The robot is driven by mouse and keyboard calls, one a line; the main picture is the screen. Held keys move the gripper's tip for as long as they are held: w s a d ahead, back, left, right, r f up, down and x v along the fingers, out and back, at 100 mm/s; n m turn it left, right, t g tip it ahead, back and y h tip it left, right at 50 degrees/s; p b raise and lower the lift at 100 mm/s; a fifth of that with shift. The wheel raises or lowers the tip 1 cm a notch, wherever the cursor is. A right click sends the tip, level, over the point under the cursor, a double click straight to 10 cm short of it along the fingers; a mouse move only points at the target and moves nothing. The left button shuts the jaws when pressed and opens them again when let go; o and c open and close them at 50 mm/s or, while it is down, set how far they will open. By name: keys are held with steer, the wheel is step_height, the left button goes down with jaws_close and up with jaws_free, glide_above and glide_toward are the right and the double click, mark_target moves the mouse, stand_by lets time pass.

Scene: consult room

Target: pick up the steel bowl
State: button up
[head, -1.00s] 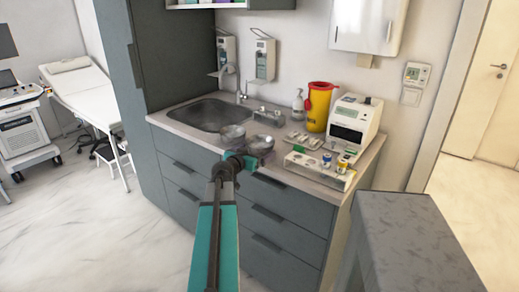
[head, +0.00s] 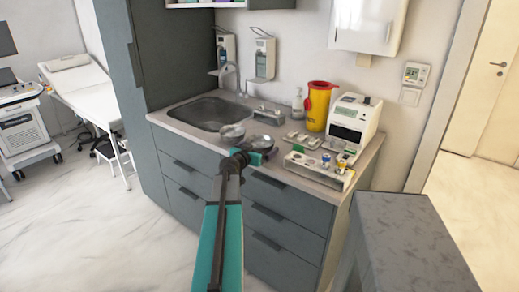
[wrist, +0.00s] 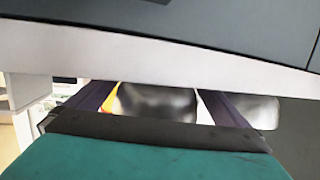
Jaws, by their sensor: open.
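Two round steel bowls stand side by side on the counter near its front edge, right of the sink. The left bowl (head: 232,132) shows clear of my gripper; the right bowl (head: 261,141) is partly hidden behind it. My gripper (head: 255,151) is open at the counter's front edge, close to the right bowl. In the wrist view, one steel bowl (wrist: 157,102) shows between the two open fingers of my gripper (wrist: 156,95), with neither finger visibly closed on it. A second bowl (wrist: 262,111) shows outside the right-hand finger.
The counter (head: 180,120) has a sink (head: 212,114) at left. Right of the bowls are a small tray (head: 301,139), a white rack with vials (head: 312,168), a yellow bin (head: 318,106) and a white analyser (head: 353,124). Drawers (head: 285,220) lie below the counter edge.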

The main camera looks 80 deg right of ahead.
steer(key=c, duration=1)
steer(key=shift+r, duration=0.35)
